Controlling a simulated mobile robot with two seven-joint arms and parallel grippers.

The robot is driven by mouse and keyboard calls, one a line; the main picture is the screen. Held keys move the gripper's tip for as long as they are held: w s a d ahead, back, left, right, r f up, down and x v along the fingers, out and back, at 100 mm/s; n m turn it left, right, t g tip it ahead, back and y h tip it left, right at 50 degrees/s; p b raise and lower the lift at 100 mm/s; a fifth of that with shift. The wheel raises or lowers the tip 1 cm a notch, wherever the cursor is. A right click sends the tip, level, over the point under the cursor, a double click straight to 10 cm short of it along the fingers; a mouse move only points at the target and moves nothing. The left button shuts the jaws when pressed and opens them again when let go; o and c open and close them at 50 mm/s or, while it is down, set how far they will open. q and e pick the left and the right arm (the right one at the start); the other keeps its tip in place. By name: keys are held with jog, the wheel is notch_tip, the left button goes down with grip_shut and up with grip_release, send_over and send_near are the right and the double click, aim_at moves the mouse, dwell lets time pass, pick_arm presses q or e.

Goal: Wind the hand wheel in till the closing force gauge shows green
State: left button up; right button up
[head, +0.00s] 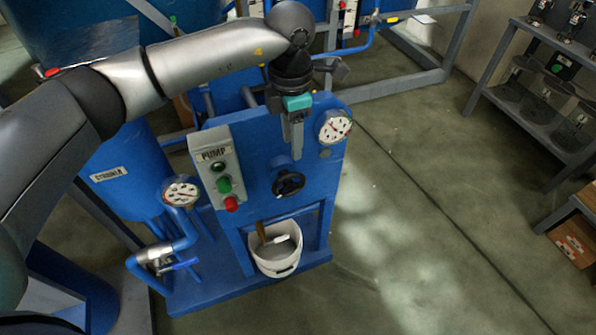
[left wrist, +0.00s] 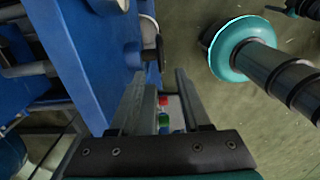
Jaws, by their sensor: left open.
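The black hand wheel (head: 289,183) sits on the front of the blue pump stand (head: 262,190). A round white gauge (head: 334,127) is at the panel's upper right; it has red marks, but its reading is too small to tell. My left gripper (head: 293,143) points down at the top of the panel, above the wheel and apart from it. Its fingers also show in the left wrist view (left wrist: 163,100), spread with nothing held between them. My right gripper is not in view.
A grey pump box (head: 208,158) with green and red buttons is left of the wheel. A second gauge (head: 181,191) stands on a blue pipe. A white bucket (head: 277,262) is below the wheel. The floor right of the stand is clear up to the grey shelf (head: 540,105).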

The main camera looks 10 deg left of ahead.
pick_arm(q)
jog(key=b, duration=0.2)
send_over(293, 194)
jog(key=f, duration=0.6)
jog(key=shift+w, duration=0.3)
notch_tip(293, 194, down, 7)
jog(key=shift+f+b, duration=0.1)
jog(key=shift+b, duration=0.7)
jog(key=shift+w+f+b, duration=0.1)
jog(key=shift+f+b, duration=0.2)
jog(key=shift+f, duration=0.7)
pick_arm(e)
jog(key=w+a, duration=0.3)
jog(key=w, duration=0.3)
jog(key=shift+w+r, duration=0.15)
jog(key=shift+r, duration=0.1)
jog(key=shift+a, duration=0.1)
pick_arm(q)
jog(key=shift+c, duration=0.3)
grip_shut()
